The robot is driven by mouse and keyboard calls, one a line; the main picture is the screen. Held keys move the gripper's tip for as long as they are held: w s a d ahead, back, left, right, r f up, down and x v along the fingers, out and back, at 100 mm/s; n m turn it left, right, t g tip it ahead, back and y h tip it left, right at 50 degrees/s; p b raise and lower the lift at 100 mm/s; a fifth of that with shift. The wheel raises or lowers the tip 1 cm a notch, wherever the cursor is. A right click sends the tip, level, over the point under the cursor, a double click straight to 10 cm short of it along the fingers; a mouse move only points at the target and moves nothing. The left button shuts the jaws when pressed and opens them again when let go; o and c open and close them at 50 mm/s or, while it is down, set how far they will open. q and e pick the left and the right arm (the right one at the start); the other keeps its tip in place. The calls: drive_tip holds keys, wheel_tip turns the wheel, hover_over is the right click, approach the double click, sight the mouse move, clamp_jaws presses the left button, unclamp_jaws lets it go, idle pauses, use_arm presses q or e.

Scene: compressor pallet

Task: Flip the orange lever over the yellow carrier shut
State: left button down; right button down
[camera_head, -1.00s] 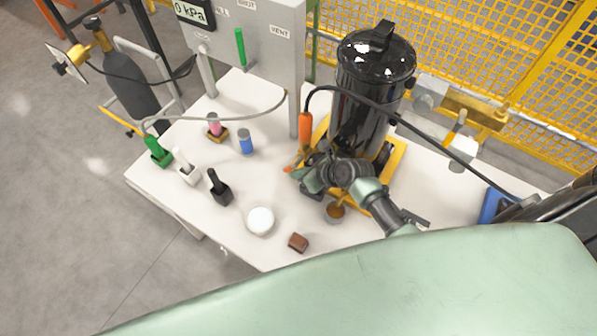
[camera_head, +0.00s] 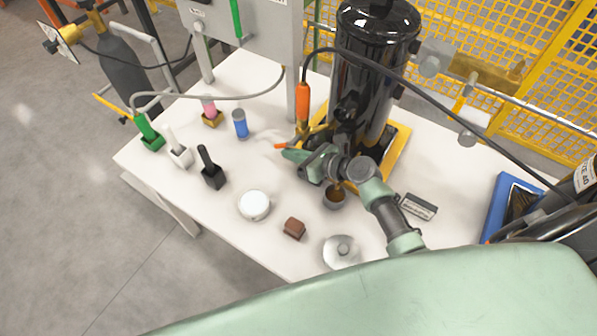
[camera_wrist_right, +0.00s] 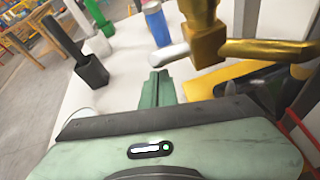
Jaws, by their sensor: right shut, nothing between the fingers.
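The black compressor (camera_head: 365,75) stands upright on the yellow carrier (camera_head: 397,140). A small orange piece, seemingly the orange lever's tip (camera_head: 280,146), sticks out at the carrier's left side. My right gripper (camera_head: 287,154) is shut and empty, its fingertips close to that tip; I cannot tell whether they touch. In the right wrist view the shut fingers (camera_wrist_right: 158,88) point toward the table, with a brass fitting (camera_wrist_right: 203,35) and yellow carrier part (camera_wrist_right: 240,76) to their right. The orange lever cannot be made out there. My left gripper is out of view.
An orange handle (camera_head: 302,103) on a black hose hangs beside the compressor. A brown cup (camera_head: 335,197) stands under my right arm.

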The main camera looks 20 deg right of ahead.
drive_tip(key=shift+w+a+f+t+y+b, duration=0.1)
drive_tip(key=shift+w+f+t+y+b, duration=0.05)
drive_tip(key=shift+f+t+y+b, duration=0.3)
drive_tip(key=shift+w+r+t, duration=0.15)
drive_tip(key=shift+r+t, duration=0.1)
drive_tip(key=shift+r, duration=0.1)
drive_tip(key=shift+w+a+r, duration=0.25)
drive_tip(key=shift+w+r, duration=0.05)
drive_tip(key=shift+w, duration=0.05)
drive_tip(key=shift+w+a+r+p, duration=0.2)
drive_tip(key=shift+r+p, duration=0.05)
drive_tip(key=shift+p, duration=0.4)
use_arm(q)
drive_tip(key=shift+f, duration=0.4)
use_arm(e)
drive_tip(key=shift+w, duration=0.1)
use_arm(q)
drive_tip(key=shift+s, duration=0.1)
